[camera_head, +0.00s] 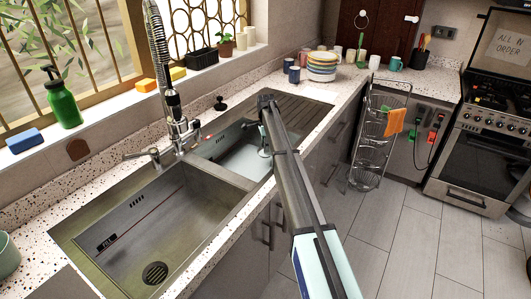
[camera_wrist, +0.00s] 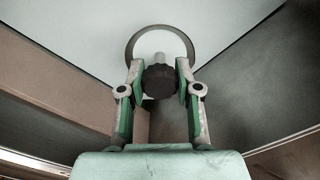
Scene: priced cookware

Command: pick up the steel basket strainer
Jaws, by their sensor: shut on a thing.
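My gripper (camera_head: 263,136) reaches down into the right-hand, smaller sink basin. In the wrist view, my gripper (camera_wrist: 159,73) has its two green-padded fingers closed on both sides of a dark ridged knob. The knob appears to belong to the steel basket strainer (camera_wrist: 160,82), with a short metal stub above it. A dark ring (camera_wrist: 186,42) around a pale area shows behind the knob. In the head view a small pale round shape (camera_head: 264,153) sits just below the fingertips. The strainer's lower part is hidden, and I cannot tell whether it touches the basin.
The larger left basin (camera_head: 140,225) is empty, with a drain (camera_head: 155,273). The tap (camera_head: 180,128) stands behind the basins. A black stopper-like item (camera_head: 220,103) lies on the back counter. Stacked bowls (camera_head: 322,66) and cups stand farther right. A wire rack (camera_head: 378,135) stands on the floor.

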